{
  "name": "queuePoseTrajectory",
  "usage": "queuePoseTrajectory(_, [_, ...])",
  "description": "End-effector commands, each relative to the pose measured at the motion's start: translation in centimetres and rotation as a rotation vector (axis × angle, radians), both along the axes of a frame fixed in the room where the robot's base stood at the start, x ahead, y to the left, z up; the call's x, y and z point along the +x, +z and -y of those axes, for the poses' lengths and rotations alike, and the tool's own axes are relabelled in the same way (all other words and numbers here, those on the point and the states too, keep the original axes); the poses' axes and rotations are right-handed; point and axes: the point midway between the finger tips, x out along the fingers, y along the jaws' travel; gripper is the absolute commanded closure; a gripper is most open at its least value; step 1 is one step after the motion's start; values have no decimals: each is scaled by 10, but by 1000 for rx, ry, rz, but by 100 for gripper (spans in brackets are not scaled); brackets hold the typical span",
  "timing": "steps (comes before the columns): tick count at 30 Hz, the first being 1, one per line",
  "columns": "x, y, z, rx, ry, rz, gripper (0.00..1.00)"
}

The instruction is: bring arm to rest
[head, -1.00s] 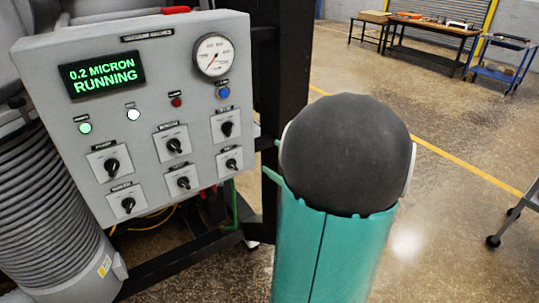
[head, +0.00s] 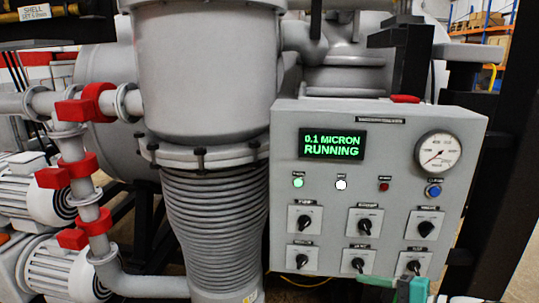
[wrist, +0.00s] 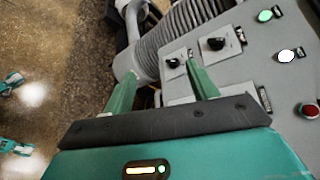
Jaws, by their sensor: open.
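My gripper (wrist: 160,68) shows in the wrist view with two green fingers spread apart and nothing between them. Beyond the fingers is the grey control panel (wrist: 262,65), seen tilted; I cannot tell the exact gap between them. In the head view the panel (head: 285,215) faces me, and green and teal parts of my arm's end (head: 412,290) show at its lower edge. The rest of my arm is out of the head view.
The panel has a green display (head: 332,144) reading 0.1 MICRON RUNNING, a gauge (head: 439,151), lamps and several black knobs (head: 364,224). A ribbed grey column (head: 213,225), pipes with red clamps (head: 92,165) and pumps (head: 62,270) stand to the left. Open floor (wrist: 50,50) shows in the wrist view.

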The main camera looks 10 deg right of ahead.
Motion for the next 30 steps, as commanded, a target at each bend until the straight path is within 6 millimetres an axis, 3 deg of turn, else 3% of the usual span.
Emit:
queuePoseTrajectory(1, [-6,-3,-31,-93,108,-40,42])
queuePoseTrajectory(3, [-19,-12,-61,-234,233,-97,42])
queuePoseTrajectory(6, [-39,-23,-90,-460,387,-147,42])
queuePoseTrajectory(9, [-57,-29,-105,-708,512,-156,42])
queuePoseTrajectory(15, [-71,-18,-110,-1214,653,-47,42])
queuePoseTrajectory(19, [-69,-2,-110,-1432,672,50,42])
queuePoseTrajectory(23, [-68,7,-110,-1521,673,94,42])
queuePoseTrajectory(30, [-68,7,-109,-1527,672,95,42])
